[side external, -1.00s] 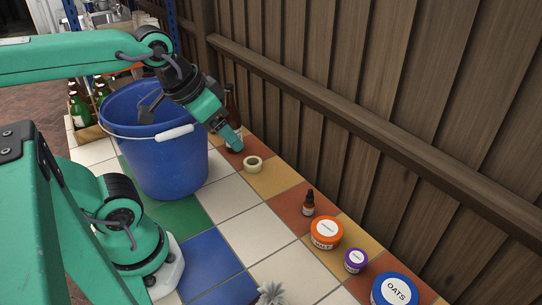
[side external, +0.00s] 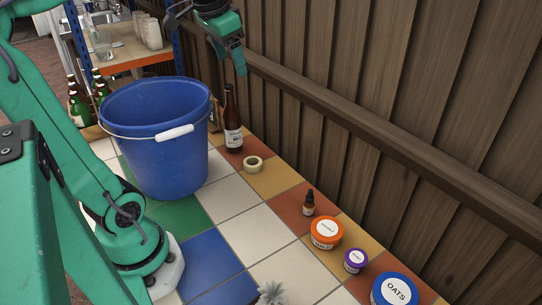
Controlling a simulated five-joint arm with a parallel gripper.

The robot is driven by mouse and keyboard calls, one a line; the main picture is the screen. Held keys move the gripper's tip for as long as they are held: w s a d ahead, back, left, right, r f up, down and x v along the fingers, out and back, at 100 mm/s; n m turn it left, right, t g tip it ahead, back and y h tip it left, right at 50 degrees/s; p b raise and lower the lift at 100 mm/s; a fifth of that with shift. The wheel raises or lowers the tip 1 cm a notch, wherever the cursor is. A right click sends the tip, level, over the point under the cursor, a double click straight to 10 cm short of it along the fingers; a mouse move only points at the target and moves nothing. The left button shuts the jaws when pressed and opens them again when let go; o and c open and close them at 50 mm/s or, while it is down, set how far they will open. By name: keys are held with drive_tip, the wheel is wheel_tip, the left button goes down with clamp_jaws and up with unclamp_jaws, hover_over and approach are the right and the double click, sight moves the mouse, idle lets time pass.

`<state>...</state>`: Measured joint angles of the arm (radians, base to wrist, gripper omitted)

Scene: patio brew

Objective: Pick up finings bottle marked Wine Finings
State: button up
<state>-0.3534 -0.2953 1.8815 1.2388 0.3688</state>
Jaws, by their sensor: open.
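A small amber bottle with a dark dropper-like cap (side external: 309,203) stands upright on a terracotta tile by the wooden wall. It has a pale label too small to read, so I cannot confirm that it says Wine Finings. A taller brown bottle (side external: 232,125) with a white label, also unreadable, stands upright farther back beside the bucket. My gripper (side external: 206,46) is open and empty at the top of the side view. It is raised above the tall brown bottle, well away from the small amber one.
A blue bucket (side external: 158,150) stands at the left. A tape roll (side external: 253,164) lies near the wall. An orange-lidded tub (side external: 326,232), a purple-lidded jar (side external: 356,260) and a blue-lidded oats tub (side external: 395,290) line the right. A grey spiky plant (side external: 272,293) is in front. The middle tiles are clear.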

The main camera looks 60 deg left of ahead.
drive_tip(key=w+a+g, duration=0.1)
drive_tip(key=w+a, duration=0.2)
drive_tip(key=a, duration=0.7)
drive_tip(key=s+a+f+g+h, duration=0.1)
drive_tip(key=s+a+f, duration=0.15)
drive_tip(key=a, duration=0.95)
drive_tip(key=s+a+f+g, duration=0.1)
drive_tip(key=s+a+f, duration=0.15)
drive_tip(key=a, duration=0.95)
drive_tip(key=f, duration=1.8)
drive_tip(key=shift+w+d+f, duration=0.1)
drive_tip(key=shift+d+f, duration=0.05)
drive_tip(key=shift+d, duration=0.05)
drive_tip(key=shift+f, duration=0.15)
drive_tip(key=shift+f, duration=2.45)
drive_tip(key=shift+c, duration=0.4)
drive_tip(key=c, duration=1.1)
drive_tip(key=shift+c, duration=0.2)
